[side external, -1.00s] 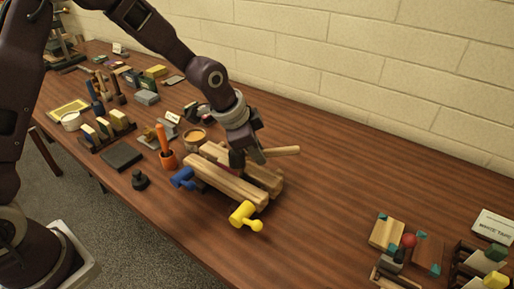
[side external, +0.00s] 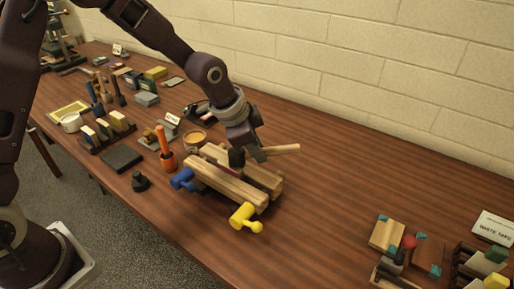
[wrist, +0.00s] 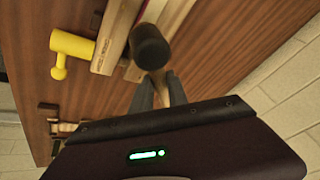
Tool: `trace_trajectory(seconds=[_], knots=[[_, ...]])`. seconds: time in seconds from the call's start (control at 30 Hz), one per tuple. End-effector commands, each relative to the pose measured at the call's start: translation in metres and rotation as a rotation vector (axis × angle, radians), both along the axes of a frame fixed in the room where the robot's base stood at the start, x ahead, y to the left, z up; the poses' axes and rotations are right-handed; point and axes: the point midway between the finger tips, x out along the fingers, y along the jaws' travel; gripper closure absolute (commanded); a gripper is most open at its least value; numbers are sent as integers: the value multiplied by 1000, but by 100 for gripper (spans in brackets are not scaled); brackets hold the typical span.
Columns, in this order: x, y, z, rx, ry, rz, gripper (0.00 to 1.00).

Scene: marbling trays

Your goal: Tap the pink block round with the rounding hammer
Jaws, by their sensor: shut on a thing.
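My gripper (side external: 257,152) is shut on the pale wooden handle (side external: 284,150) of the rounding hammer. The hammer's dark, rounded head (side external: 237,157) is just above the wooden clamp; it also shows in the wrist view (wrist: 150,47), in front of the fingers (wrist: 160,92). The clamp has two long pale beams (side external: 232,186), a blue handle (side external: 183,179) and a yellow handle (side external: 243,215). A reddish-pink strip, seemingly the pink block (side external: 228,170), shows between the beams below the head. Most of it is hidden, and I cannot tell whether the head touches it.
Racks and small blocks fill the far left. The table between is clear.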

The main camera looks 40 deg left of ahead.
Motion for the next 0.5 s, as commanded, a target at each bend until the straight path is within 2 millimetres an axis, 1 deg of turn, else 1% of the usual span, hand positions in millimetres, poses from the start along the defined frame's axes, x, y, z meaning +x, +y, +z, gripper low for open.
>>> trace_trajectory(seconds=[0.33,0.5], knots=[[0,0,-10,0,-1,0,100],[1,0,-9,-1,-2,0,100]])
